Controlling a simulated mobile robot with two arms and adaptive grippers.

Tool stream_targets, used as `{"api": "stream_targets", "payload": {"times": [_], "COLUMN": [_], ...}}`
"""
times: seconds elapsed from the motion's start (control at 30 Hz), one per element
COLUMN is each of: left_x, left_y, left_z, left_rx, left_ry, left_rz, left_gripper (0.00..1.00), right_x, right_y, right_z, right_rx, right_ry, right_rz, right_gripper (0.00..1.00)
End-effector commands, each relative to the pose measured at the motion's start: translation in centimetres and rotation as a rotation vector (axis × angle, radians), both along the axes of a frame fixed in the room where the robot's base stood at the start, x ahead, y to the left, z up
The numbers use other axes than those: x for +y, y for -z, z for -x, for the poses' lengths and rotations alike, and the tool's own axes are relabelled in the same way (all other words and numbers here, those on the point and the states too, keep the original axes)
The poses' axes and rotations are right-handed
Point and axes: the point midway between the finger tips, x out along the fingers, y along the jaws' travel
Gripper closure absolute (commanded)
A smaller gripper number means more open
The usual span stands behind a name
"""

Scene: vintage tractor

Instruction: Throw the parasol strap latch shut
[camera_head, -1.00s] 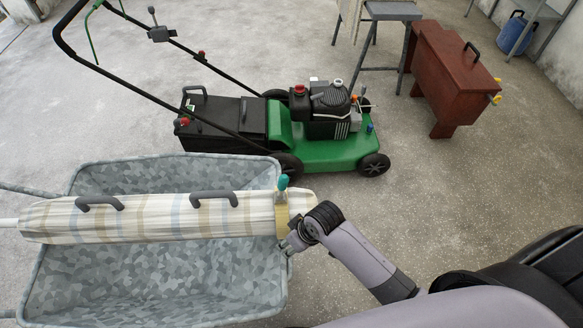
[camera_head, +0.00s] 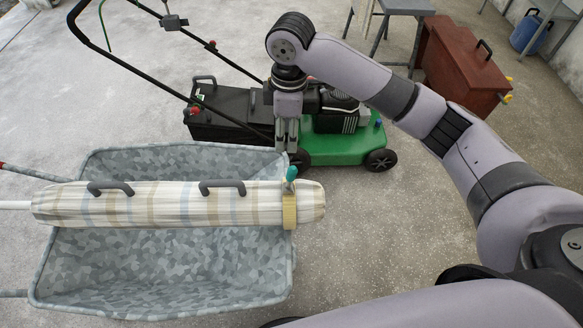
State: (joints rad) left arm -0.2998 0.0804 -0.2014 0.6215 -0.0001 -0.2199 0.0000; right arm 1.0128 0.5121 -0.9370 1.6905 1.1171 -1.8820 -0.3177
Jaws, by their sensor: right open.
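The closed parasol (camera_head: 165,204), striped in cream, beige and blue, lies across the grey patterned wheelbarrow (camera_head: 160,270). A yellowish strap (camera_head: 289,212) goes around its right end. The small teal latch lever (camera_head: 291,174) sticks up from the top of the strap. My right gripper (camera_head: 289,148) points down, open and empty, and shows just above the lever in the picture. I cannot tell how far the fingertips are from it in depth; no contact is clear. My left gripper is not in view.
Two dark handles (camera_head: 222,184) stand on the parasol. A green lawn mower (camera_head: 340,148) is behind the wheelbarrow, partly hidden by my right arm. A reddish-brown cabinet (camera_head: 460,70) and a grey stool (camera_head: 400,8) are at the back right. Concrete floor is clear to the wheelbarrow's right.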

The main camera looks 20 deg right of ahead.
Motion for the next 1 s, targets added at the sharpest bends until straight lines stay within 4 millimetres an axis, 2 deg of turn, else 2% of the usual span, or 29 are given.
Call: {"api": "stream_targets", "payload": {"times": [0.03,0.1,0.27,0.37,0.8,1.0], "left_x": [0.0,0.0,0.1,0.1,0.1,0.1], "left_y": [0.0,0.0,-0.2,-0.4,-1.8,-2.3], "left_z": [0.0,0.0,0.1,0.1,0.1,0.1], "left_rx": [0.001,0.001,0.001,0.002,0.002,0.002], "left_ry": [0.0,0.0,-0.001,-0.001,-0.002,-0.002], "left_rz": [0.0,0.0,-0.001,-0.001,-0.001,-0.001], "left_gripper": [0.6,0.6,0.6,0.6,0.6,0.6], "right_x": [-0.6,-1.0,-1.3,-1.3,-1.2,-1.1], "right_y": [-1.1,-1.8,-1.4,0.0,9.5,13.0], "right_z": [-0.1,-0.1,0.0,0.1,0.1,0.0], "right_rx": [0.002,0.01,0.019,0.021,0.018,0.016], "right_ry": [-0.013,-0.026,-0.032,-0.031,-0.03,-0.031], "right_rz": [0.02,0.037,0.047,0.046,0.045,0.043], "right_gripper": [0.59,0.59,0.59,0.59,0.59,0.59]}}
